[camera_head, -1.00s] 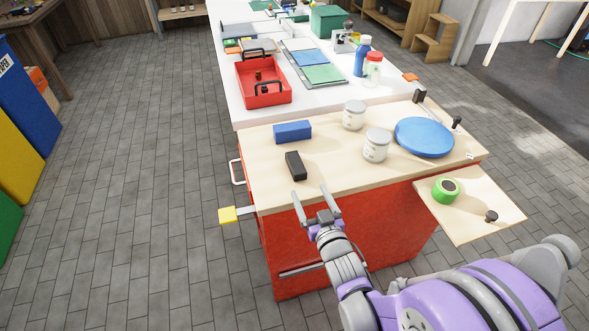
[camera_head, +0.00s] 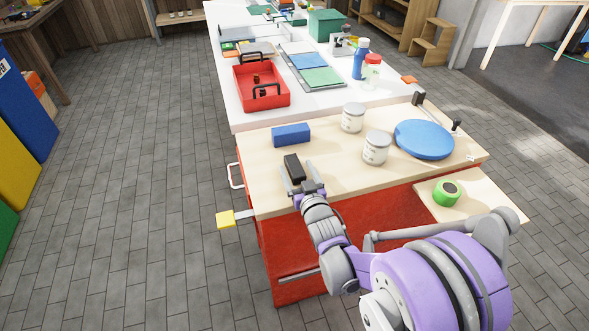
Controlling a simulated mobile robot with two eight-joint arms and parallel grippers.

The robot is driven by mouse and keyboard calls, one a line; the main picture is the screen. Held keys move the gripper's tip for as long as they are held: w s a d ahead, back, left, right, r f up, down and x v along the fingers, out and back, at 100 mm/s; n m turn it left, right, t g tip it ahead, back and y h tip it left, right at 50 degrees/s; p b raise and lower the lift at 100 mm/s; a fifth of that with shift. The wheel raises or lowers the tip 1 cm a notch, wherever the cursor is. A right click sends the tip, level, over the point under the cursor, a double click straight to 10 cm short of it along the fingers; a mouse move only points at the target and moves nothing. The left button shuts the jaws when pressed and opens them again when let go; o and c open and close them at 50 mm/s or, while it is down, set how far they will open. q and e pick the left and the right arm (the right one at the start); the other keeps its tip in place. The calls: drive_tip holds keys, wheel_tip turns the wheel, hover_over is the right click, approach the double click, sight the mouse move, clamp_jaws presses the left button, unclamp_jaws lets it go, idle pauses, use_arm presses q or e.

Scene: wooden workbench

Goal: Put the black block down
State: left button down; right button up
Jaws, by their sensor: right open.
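The black block (camera_head: 293,167) lies on the light wooden top of the workbench (camera_head: 345,178), near its front left edge. My right gripper (camera_head: 298,176) is open. Its two fingers reach over the bench top with the near part of the block between them or just ahead of them; I cannot tell whether they touch it. The near end of the block is partly hidden by the gripper. My left gripper is not in view.
A blue block (camera_head: 291,135) lies just behind the black block. Two white jars (camera_head: 376,148) and a blue round disc (camera_head: 424,139) stand to the right. A red tray (camera_head: 262,101) is farther back. Bare wood lies between the black block and the jars.

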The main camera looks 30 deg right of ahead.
clamp_jaws()
idle(0.3)
